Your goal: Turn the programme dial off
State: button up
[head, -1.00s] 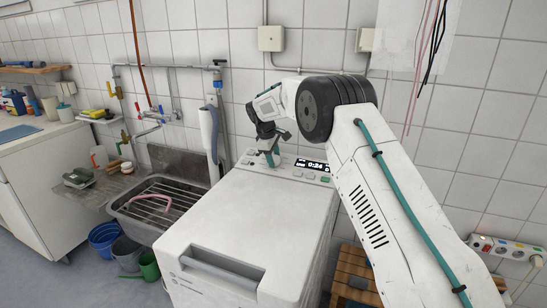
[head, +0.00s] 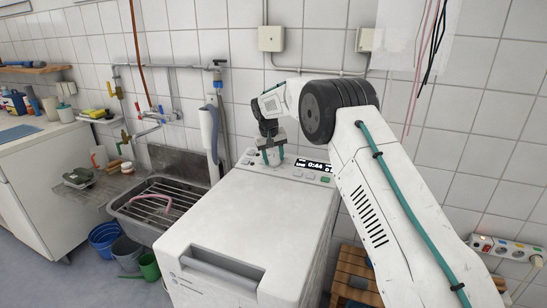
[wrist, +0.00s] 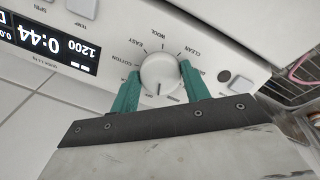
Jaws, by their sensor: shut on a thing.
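The white round programme dial (wrist: 160,72) is on the washing machine's (head: 235,215) control panel. In the wrist view, labels such as COTTON, EASY, WOOL and CLEAN ring it, upside down. My gripper (wrist: 159,77) has one green finger on each side of the dial and is shut on it. In the head view my gripper (head: 272,155) hides the dial. The lit display (head: 315,166) reads 0:44, and 1200 shows beside it in the wrist view.
A sink with a wire rack (head: 160,203) stands left of the machine, with buckets (head: 104,238) below. A pale upright tube (head: 209,140) rises between sink and machine. The tiled wall is close behind the panel. Panel buttons (wrist: 81,6) sit beside the dial.

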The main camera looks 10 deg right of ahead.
aim_at(271, 161)
jog(key=shift+m, duration=1.6)
jog(key=o, duration=1)
jog(key=v, duration=0.8)
jog(key=shift+d, duration=0.15)
